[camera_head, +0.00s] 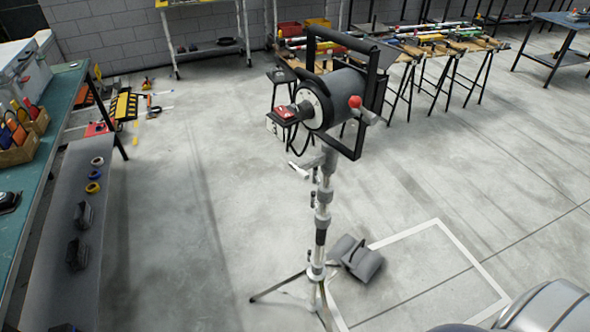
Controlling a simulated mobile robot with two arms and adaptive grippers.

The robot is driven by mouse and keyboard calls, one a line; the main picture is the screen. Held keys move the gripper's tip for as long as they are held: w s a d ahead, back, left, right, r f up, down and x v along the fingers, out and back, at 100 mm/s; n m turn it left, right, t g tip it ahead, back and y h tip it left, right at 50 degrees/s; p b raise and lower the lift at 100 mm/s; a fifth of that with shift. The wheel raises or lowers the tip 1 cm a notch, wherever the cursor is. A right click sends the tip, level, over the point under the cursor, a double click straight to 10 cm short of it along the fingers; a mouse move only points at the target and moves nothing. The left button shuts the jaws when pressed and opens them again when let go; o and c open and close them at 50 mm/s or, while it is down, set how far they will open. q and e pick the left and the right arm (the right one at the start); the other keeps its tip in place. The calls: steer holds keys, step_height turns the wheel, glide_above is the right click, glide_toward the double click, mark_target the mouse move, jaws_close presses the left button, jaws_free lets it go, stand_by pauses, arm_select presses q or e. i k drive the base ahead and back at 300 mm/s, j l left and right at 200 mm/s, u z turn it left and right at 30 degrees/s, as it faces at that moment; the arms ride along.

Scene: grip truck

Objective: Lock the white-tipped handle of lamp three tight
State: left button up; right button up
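A black stage lamp (335,97) in a square black yoke stands on a silver tripod stand (322,195) in the middle of the head view. A red knob (355,101) sits on the side of the yoke, with a grey handle (371,117) beside it. A small pale lever (298,172) sticks out left below the lamp, at the top of the stand. I cannot tell for certain which one is the white-tipped handle, or whether it is tight. Neither gripper shows. A rounded grey part of mine is at the bottom right.
Dark grey sandbags (357,259) lie at the stand's base, near white floor lines. A green-topped workbench (50,130) with a lower shelf runs along the left. Racks of tools (430,45) stand behind the lamp. The floor around the stand is mostly clear.

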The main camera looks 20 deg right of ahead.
mark_target(301, 168)
steer(key=z, duration=0.45)
steer(key=i+j+z, duration=0.1)
steer(key=z, duration=0.35)
steer(key=i+j+z, duration=0.1)
steer(key=z, duration=0.4)
steer(key=j+z, duration=0.3)
steer(key=z, duration=0.15)
steer(key=j+z, duration=0.25)
steer(key=z, duration=0.2)
steer(key=i, duration=0.05)
